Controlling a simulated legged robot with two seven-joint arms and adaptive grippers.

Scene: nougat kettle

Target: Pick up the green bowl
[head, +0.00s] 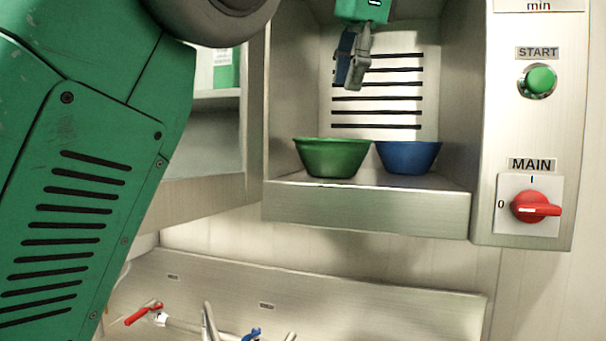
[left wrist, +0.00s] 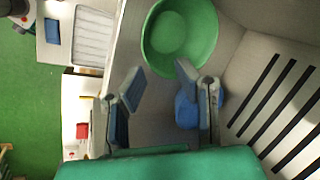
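The green bowl (head: 332,158) stands upright on the floor of an open metal compartment, at its left side. The left wrist view shows the green bowl (left wrist: 180,32) from above, empty, just beyond the fingertips. My left gripper (head: 354,78) hangs above the bowls, apart from them, with its fingers pointing down. The left wrist view shows my left gripper (left wrist: 160,74) with its fingers spread and nothing between them. My right gripper is not in view.
A blue bowl (head: 408,157) stands close to the right of the green one; one finger partly hides the blue bowl (left wrist: 187,110) in the left wrist view. Compartment walls flank both bowls. A control panel (head: 530,120) is on the right. A sink with taps (head: 208,322) is below.

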